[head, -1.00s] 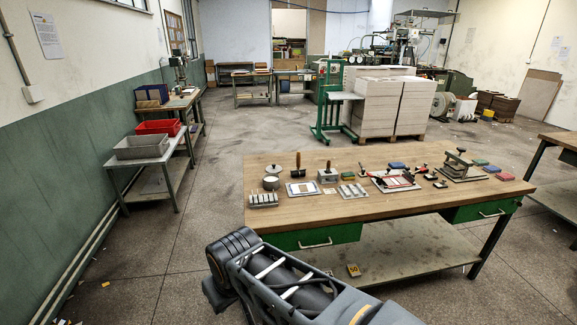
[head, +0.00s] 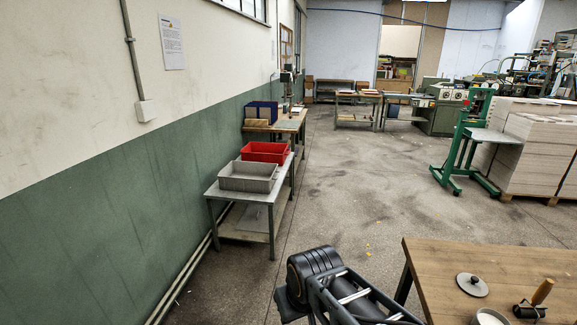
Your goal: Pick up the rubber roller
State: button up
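The rubber roller (head: 540,295) has a tan wooden handle and a dark roller end. It is at the lower right of the head view, on the wooden top of the workbench (head: 440,268). The handle points up and to the right, and nothing touches the roller that I can see. Part of my own dark arm shows at the bottom centre, left of the bench and apart from the roller. My gripper is not in view.
A round grey lid (head: 472,285) and a white-filled pot (head: 490,317) are near the roller. A side table (head: 225,192) with a grey bin (head: 248,176) and a red bin (head: 265,151) stands along the left wall. The floor between is open.

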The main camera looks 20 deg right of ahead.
aim_at(535, 309)
jog(key=i, duration=2.3)
jog(key=z, duration=4.05)
jog(key=i, duration=1)
